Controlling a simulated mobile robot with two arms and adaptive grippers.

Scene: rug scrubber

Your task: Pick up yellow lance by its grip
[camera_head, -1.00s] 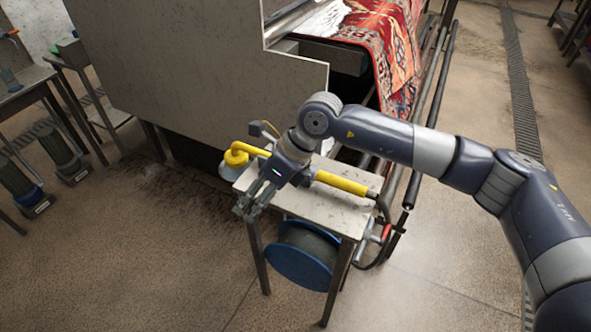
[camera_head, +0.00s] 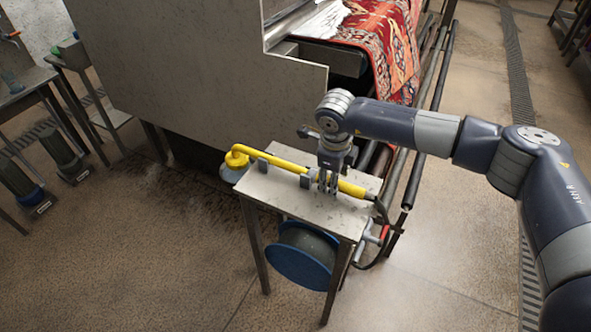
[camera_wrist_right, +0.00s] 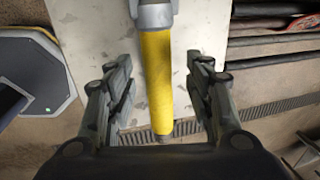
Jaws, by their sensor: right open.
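The yellow lance (camera_head: 283,161) lies along a small metal table (camera_head: 290,199). Its curved neck and grey bell-shaped head (camera_head: 233,170) hang past the table's left end, and a dark hose leaves its right end. My right gripper (camera_head: 329,187) points down over the lance's yellow grip (camera_head: 351,188). In the right wrist view the open fingers (camera_wrist_right: 160,100) stand on either side of the grip (camera_wrist_right: 158,80), with a gap on both sides. A grey collar (camera_wrist_right: 155,14) shows at the top of that view. My left gripper is not in view.
A blue hose reel (camera_head: 302,254) sits under the table. A large metal machine (camera_head: 200,75) stands behind it, with a red patterned rug (camera_head: 385,45) on top. Pipes (camera_head: 425,130) run along the right. Floor in front is clear.

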